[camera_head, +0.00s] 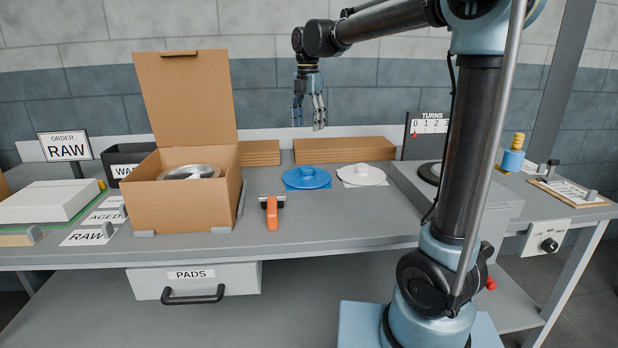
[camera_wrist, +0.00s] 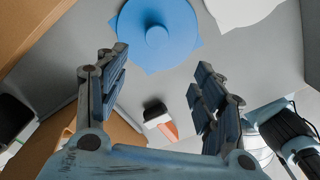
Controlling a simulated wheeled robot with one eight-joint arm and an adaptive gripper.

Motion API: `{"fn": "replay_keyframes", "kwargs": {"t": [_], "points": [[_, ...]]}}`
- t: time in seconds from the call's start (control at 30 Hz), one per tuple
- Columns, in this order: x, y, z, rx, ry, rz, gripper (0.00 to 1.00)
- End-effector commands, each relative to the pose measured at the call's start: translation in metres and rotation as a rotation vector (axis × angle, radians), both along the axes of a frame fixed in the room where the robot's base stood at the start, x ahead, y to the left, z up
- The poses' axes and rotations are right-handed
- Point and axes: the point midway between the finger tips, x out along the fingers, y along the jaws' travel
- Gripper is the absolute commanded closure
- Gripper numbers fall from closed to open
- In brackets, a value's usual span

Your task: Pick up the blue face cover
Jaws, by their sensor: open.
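The blue face cover (camera_head: 306,177) is a flat round disc with a knob in the middle, lying on a blue sheet on the bench. It also shows at the top of the wrist view (camera_wrist: 158,34). A white cover (camera_head: 361,174) of like shape lies just to its right, partly cut off in the wrist view (camera_wrist: 240,8). My gripper (camera_head: 309,117) hangs fingers-down, well above the bench and over the blue cover's area. In the wrist view its two fingers (camera_wrist: 160,90) are spread apart with nothing between them.
An open cardboard box (camera_head: 185,208) holding a metal round part stands left of the blue cover. An orange-handled tool (camera_head: 272,212) lies in front. Flat cardboard stacks (camera_head: 345,150) lie behind. A grey machine (camera_head: 470,195) stands right, partly behind my arm.

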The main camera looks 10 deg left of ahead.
Motion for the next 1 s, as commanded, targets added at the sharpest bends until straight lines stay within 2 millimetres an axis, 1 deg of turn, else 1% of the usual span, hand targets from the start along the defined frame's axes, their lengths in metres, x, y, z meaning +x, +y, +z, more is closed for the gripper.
{"fn": "replay_keyframes", "kwargs": {"t": [0.07, 0.17, 0.5, 0.7, 0.8, 1.0], "points": [[0.002, 0.001, -0.006, -0.001, 0.001, 0.009, 0.38], [0.003, -0.002, -0.020, -0.001, 0.001, 0.005, 0.38], [0.005, -0.006, -0.078, -0.001, 0.001, -0.003, 0.38], [0.005, -0.007, -0.108, -0.001, 0.001, -0.004, 0.38], [0.005, -0.007, -0.116, -0.001, 0.001, -0.005, 0.38], [0.005, -0.005, -0.126, -0.001, 0.001, -0.005, 0.38]]}}
